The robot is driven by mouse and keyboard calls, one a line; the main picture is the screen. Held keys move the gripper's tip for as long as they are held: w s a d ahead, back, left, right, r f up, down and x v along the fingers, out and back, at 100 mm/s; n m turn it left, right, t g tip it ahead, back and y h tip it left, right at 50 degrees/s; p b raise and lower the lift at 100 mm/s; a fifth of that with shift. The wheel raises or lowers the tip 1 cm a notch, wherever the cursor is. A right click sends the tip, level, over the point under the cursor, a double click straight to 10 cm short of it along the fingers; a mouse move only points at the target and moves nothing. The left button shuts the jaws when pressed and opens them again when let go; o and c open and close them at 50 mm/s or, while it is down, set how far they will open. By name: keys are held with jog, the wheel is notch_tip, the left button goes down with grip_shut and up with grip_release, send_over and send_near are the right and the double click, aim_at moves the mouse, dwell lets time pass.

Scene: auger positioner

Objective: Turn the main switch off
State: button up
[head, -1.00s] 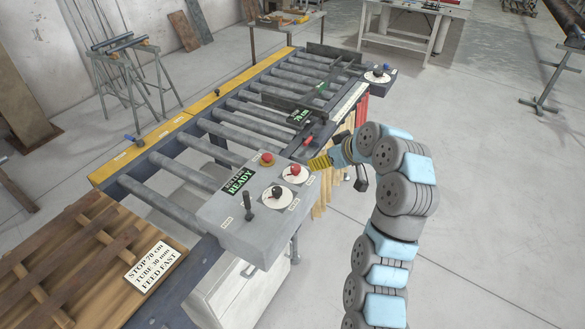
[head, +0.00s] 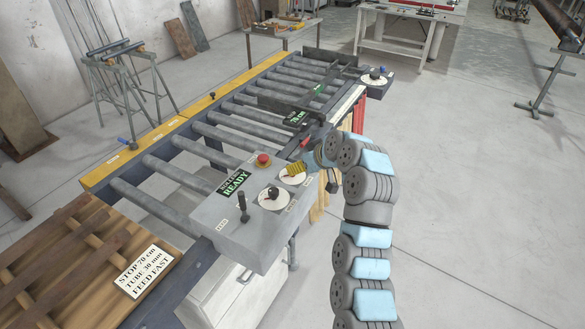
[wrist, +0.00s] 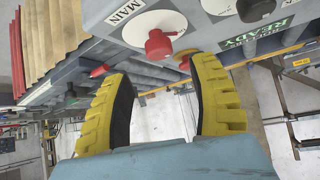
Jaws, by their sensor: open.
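The main switch is a red knob (wrist: 158,45) on a white dial, next to a MAIN label (wrist: 124,12) in the wrist view. In the head view its white dial (head: 290,181) shows on the grey control panel (head: 222,214), but my gripper (head: 297,168) largely covers the knob. In the wrist view my gripper (wrist: 160,69) is open and empty, its yellow fingers spread below the knob in the picture. The knob appears just beyond the fingertips, in line with the gap. I cannot tell whether they touch it.
Close by on the panel are a black knob (head: 272,193), a red mushroom button (head: 263,160), a black lever (head: 242,203) and a READY display (head: 234,184). The roller conveyor (head: 215,145) runs behind. Open floor (head: 460,220) lies to the right.

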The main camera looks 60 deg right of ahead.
jog(key=shift+x, duration=3.15)
grip_shut()
